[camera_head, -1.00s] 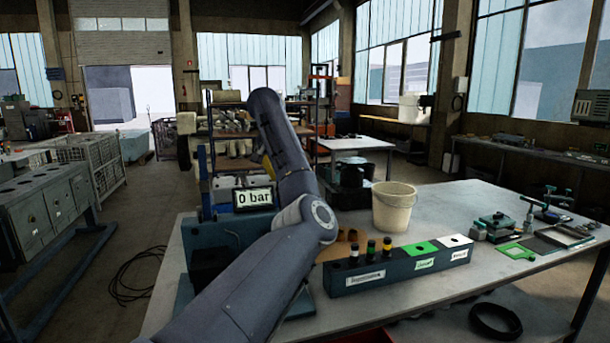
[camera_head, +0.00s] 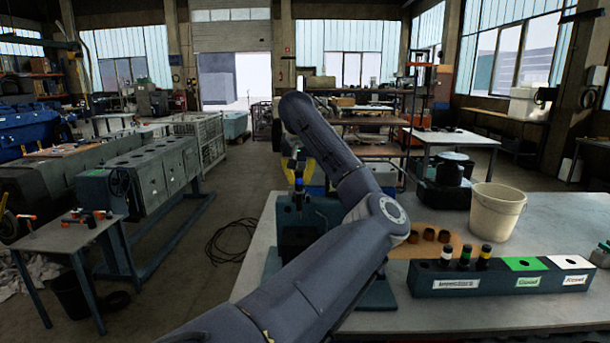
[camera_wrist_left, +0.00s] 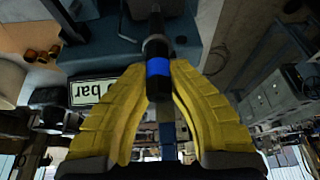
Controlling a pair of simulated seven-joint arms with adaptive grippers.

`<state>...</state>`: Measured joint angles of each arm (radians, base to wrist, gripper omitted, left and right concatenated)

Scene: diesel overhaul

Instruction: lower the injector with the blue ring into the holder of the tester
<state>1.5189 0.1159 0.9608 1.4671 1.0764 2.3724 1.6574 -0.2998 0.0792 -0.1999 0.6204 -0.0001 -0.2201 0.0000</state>
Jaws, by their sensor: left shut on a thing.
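My left gripper (camera_head: 300,172) has yellow fingers and is shut on the injector with the blue ring (camera_head: 299,186). In the left wrist view the blue ring (camera_wrist_left: 158,67) sits between the fingertips, and the injector's dark body reaches past them. In the head view the injector hangs roughly upright, tip down, over the blue-grey tester (camera_head: 292,217). My left arm covers much of the tester. I cannot tell where the holder's opening is or whether the tip touches it. The tester's "0 bar" display (camera_wrist_left: 95,91) shows in the left wrist view. My right gripper is not in view.
A rack (camera_head: 430,281) with several injectors and green and white sections stands right on the bench. A cream bucket (camera_head: 496,212) and small brown cups (camera_head: 429,235) are behind it. A small side table (camera_head: 62,240) with tools stands at the left.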

